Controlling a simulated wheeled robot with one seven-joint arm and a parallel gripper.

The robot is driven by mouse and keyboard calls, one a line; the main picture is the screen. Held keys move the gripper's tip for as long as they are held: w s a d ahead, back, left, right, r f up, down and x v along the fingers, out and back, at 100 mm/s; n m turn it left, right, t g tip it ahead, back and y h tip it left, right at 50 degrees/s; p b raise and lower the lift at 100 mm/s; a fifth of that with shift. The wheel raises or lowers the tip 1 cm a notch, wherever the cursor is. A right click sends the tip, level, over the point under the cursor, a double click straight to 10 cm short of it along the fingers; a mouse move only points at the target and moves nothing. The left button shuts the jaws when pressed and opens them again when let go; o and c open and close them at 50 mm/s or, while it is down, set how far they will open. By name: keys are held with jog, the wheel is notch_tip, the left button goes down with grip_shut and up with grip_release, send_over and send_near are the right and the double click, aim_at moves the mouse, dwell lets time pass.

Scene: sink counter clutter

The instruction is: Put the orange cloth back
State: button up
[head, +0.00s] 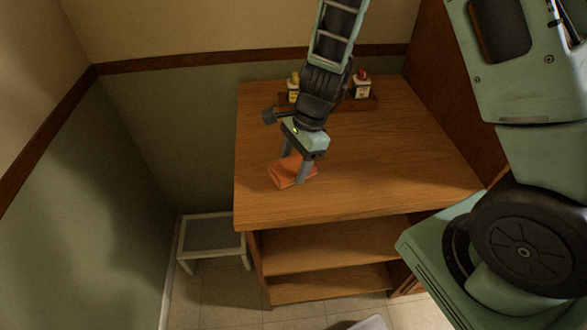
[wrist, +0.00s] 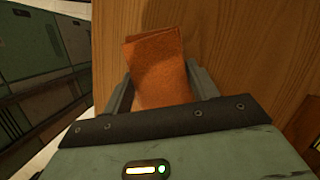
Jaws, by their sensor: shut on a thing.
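The orange cloth (head: 284,174) is a folded piece at the left part of the wooden counter top in the head view. My gripper (head: 294,172) points down over it, with its fingers on either side of the cloth. In the wrist view the folded cloth (wrist: 160,65) stands between the two fingers of my gripper (wrist: 158,88), which are shut on it. The cloth's lower end is hidden behind the gripper body in the wrist view. I cannot tell whether the cloth touches the counter or hangs just above it.
The wooden counter (head: 400,170) is mostly clear on the right. At its back, a low wooden tray (head: 368,104) holds a yellow bottle (head: 293,88) and a white container with a red top (head: 361,86). A small grey-topped stool (head: 212,235) stands left of the counter, below its top.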

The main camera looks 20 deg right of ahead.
jog(key=shift+f, duration=1)
jog(key=shift+f, duration=0.15)
jog(key=o, duration=1)
